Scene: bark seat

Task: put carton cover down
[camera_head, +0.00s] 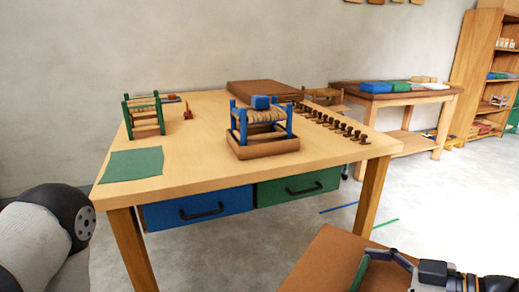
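A flat brown panel (325,262), which looks like the carton cover, shows at the bottom right, cut off by the lower edge. My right gripper (378,268) comes in from the right beside it. A dark finger and a green strip lie at the panel's right edge. Whether the fingers are closed on the panel or only overlap it in view, I cannot tell. A second flat brown box or lid (265,92) lies at the back of the wooden table. My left arm shows at the lower left, but its gripper is out of view.
The wooden table (185,170) carries a small blue stool (262,118) in a brown tray (262,150), a green frame (143,113), a green mat (132,164) and a row of small dark pieces (333,122). A side table (440,97) and shelf (470,50) stand at right. Floor is open between.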

